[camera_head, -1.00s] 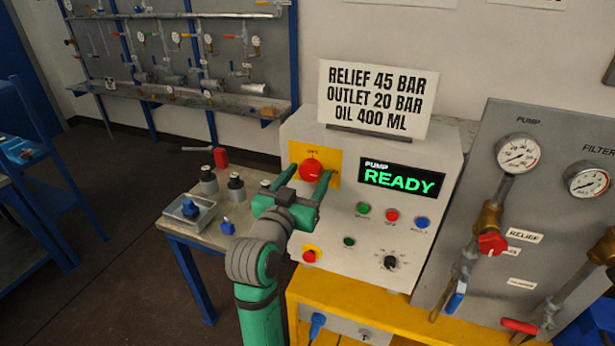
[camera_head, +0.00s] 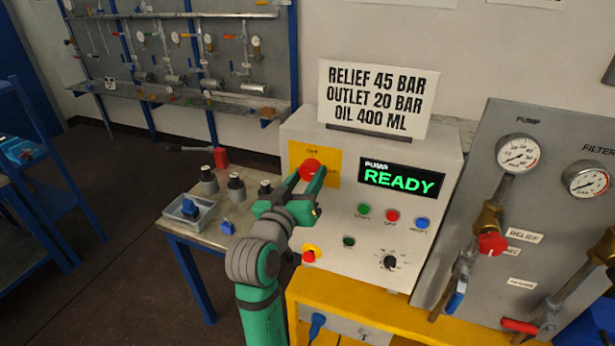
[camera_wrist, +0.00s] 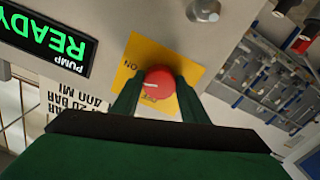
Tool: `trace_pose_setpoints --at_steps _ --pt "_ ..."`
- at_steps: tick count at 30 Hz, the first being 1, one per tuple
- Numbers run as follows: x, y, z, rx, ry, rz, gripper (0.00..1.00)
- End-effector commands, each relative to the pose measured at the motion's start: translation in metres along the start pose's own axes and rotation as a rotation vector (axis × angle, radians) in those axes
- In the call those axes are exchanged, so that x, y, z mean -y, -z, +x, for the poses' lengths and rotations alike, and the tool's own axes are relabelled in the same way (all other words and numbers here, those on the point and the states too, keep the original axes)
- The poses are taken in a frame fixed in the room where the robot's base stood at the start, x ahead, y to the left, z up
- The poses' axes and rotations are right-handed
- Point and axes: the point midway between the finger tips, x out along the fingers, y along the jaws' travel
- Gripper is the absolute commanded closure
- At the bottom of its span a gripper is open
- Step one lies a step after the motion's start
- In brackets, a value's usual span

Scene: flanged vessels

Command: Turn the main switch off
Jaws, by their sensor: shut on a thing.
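The main switch is a red round knob (camera_head: 311,169) on a yellow plate (camera_head: 331,158) at the upper left of the white control box. In the wrist view the knob (camera_wrist: 158,83) shows a white pointer line, and the plate (camera_wrist: 144,52) carries the words ON and OFF. The line points to the left in that view, toward neither word squarely. My gripper (camera_head: 302,175) is at the knob, with one green finger on each side of it. The fingers are closed on the knob. My gripper hides part of the plate's lower edge.
The box (camera_head: 350,235) also has a lit display (camera_head: 402,181) reading PUMP READY, several push buttons and a black selector (camera_head: 390,262). A sign (camera_head: 375,98) stands on top. A side table (camera_head: 195,235) with small fittings stands at the left. A gauge panel (camera_head: 500,130) is at the right.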

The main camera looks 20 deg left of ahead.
Motion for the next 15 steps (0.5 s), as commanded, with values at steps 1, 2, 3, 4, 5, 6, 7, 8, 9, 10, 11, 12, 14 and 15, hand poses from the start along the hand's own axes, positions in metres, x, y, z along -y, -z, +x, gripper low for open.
trace_pose_setpoints --at_steps 1,2,3,4,5,6,7,8,9,10,11,12,14,15 --pt "-0.0006 -0.0007 0.0002 0.001 -0.001 -0.045 0.82" --pt "-0.0007 -0.0007 0.0002 0.002 -0.001 -0.073 0.82" --pt "-0.0006 -0.0007 0.0001 0.002 0.0 -0.112 0.82" --pt "-0.0006 -0.0007 0.0001 0.002 0.0 -0.14 0.82" --pt "-0.0008 -0.0007 0.0001 0.002 0.0 -0.169 0.82" --pt "-0.0009 -0.0007 0.0002 0.002 0.0 -0.207 0.82" --pt "-0.0009 -0.0007 0.0001 0.002 0.0 -0.236 0.82" --pt "-0.001 -0.0006 0.0001 0.002 0.0 -0.265 0.82" --pt "-0.001 -0.0005 0.0001 0.002 0.0 -0.303 0.82" --pt "-0.0011 -0.0005 0.0001 0.001 0.0 -0.332 0.82" --pt "-0.0011 -0.0004 0.0001 0.001 0.0 -0.36 0.82" --pt "-0.0014 -0.0004 0.0001 0.001 0.0 -0.398 0.82" --pt "-0.0013 -0.0002 0.0 0.001 0.0 -0.455 0.82" --pt "-0.0012 -0.0001 0.0 0.001 0.001 -0.493 0.82"
